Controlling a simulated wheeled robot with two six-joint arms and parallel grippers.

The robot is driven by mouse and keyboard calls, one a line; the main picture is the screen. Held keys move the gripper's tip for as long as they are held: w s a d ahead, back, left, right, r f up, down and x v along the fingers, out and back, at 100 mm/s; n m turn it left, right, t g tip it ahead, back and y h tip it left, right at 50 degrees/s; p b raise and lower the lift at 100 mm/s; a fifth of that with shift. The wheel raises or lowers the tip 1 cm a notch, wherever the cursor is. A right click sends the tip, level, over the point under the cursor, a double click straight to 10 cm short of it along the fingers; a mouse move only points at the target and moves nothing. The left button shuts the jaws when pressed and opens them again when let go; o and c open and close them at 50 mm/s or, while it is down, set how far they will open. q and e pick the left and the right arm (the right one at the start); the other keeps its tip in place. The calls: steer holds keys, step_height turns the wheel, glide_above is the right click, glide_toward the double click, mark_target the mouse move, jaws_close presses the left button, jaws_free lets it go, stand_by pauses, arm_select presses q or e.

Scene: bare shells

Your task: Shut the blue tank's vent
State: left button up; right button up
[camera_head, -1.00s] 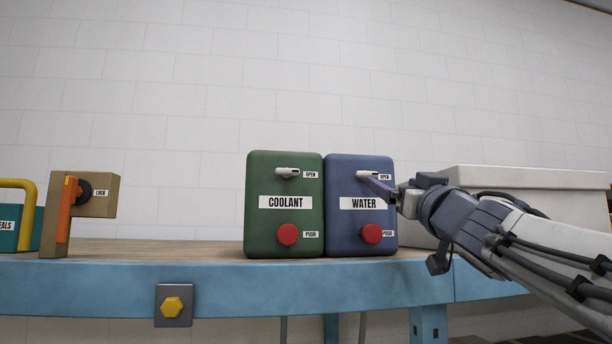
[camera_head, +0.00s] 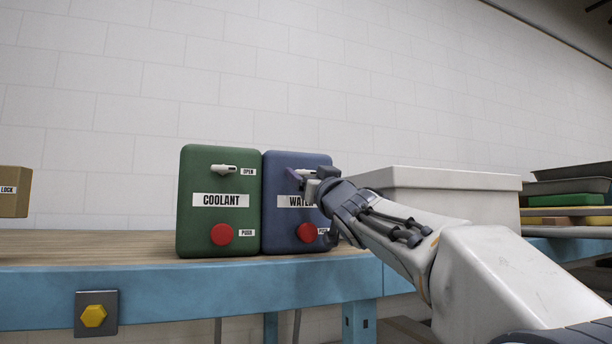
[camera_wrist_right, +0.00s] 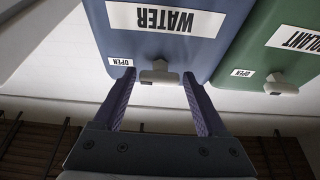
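The blue tank (camera_head: 286,222), labelled WATER, stands upright on the bench. Its pale vent lever (camera_wrist_right: 160,74) is at the upper front, beside an OPEN label (camera_wrist_right: 121,61). In the upside-down right wrist view the lever shows between the fingertips of my right gripper (camera_wrist_right: 158,76), which is open; a gap shows on each side of the lever. In the head view the gripper (camera_head: 296,178) is in front of the tank's upper part and hides part of the lever and label. A red PUSH button (camera_head: 307,232) is below. My left gripper is not in view.
A green COOLANT tank (camera_head: 219,240) with its own lever (camera_head: 223,168) and red button (camera_head: 222,234) stands close on the left. A white bin (camera_head: 450,179) stands to the right, behind my arm.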

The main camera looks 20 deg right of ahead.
steer(key=c, duration=0.9)
steer(key=shift+d+n, duration=0.1)
steer(key=shift+n, duration=0.3)
steer(key=n+y, duration=0.1)
steer(key=n, duration=0.1)
steer(key=n+y, duration=0.2)
steer(key=n, duration=0.1)
steer(key=shift+d+g, duration=0.15)
steer(key=shift+g, duration=0.15)
steer(key=n+y, duration=0.1)
steer(key=n, duration=0.2)
steer(key=n+g+y, duration=0.1)
steer(key=n, duration=0.2)
steer(key=shift+d+n+g+y, duration=0.1)
steer(key=shift+n+g+y, duration=0.2)
steer(key=shift+y, duration=0.1)
steer(key=n+g, duration=0.1)
steer(key=n, duration=0.2)
steer(key=n+g+y, duration=0.1)
steer(key=n, duration=0.2)
steer(key=shift+r, duration=0.15)
steer(key=shift+n+g, duration=0.9)
steer(key=shift+n, duration=1.1)
